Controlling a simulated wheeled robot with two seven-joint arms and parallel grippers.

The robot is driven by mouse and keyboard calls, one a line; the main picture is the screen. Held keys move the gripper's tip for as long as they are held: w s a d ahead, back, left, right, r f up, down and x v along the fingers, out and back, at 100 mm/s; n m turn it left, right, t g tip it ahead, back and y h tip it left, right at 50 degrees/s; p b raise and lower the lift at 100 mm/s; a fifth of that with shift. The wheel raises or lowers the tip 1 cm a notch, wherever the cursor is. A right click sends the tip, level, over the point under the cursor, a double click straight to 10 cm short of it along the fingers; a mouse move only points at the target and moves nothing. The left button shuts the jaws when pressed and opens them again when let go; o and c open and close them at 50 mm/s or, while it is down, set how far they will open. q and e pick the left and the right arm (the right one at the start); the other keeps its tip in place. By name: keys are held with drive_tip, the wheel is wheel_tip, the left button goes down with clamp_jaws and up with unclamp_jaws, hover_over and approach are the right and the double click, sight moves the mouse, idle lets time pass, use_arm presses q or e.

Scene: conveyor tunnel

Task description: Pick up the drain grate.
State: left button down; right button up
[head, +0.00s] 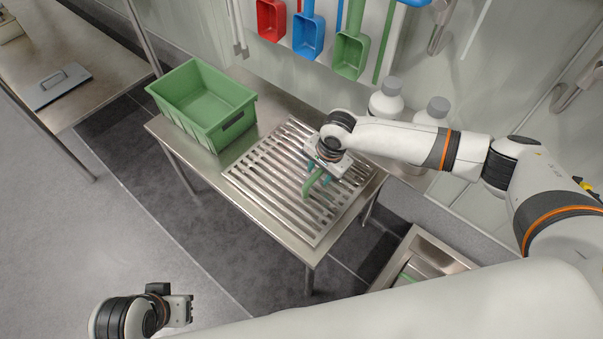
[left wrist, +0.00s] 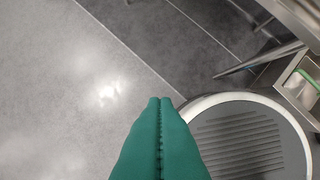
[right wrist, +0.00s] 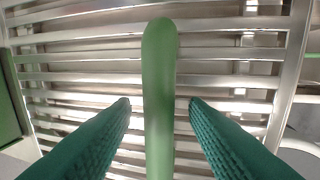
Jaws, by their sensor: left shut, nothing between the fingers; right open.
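The drain grate (head: 268,180) is a slatted metal rack lying flat on the steel table. Its slats (right wrist: 75,77) fill the right wrist view. A green rounded bar (right wrist: 159,70), like a handle, shows over the slats; I cannot tell how it joins the grate. My right gripper (head: 318,178) is above the grate, open, with one finger on each side of the green bar and gaps between. Its teal fingertips also show in the right wrist view (right wrist: 160,102). My left gripper (left wrist: 160,100) is shut and empty over the floor, far from the grate.
A green crate (head: 232,130) stands on the table left of the grate. White bottles (head: 384,104) stand behind my right arm. Colored scoops (head: 309,38) hang on the wall. A steel bin (head: 440,262) is at the lower right. Another table (head: 95,60) is at upper left.

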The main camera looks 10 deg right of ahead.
drive_tip(key=shift+a+f, duration=0.1)
drive_tip(key=shift+f, duration=0.3)
clamp_jaws()
idle(1.1)
drive_tip(key=shift+w+r, duration=0.1)
